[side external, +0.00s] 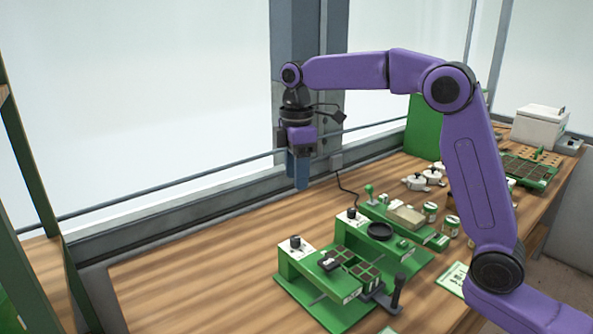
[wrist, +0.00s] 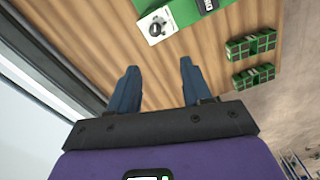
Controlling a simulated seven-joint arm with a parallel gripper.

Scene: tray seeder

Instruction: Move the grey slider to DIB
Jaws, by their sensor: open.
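My gripper (side external: 301,186) hangs high over the back left of the bench, above and left of the green machines, pointing down. In the wrist view its two blue fingers (wrist: 157,78) are apart with nothing between them. A green seeder (side external: 325,300) stands at the near edge of the group. I cannot tell which part is the grey slider.
A second green machine (side external: 350,243) with a black round dish (side external: 380,231) stands just behind. Several tins, white pots (side external: 415,183) and a white box (side external: 540,124) lie farther back. The wrist view shows two small green trays (wrist: 253,76). The bench's left part is bare wood.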

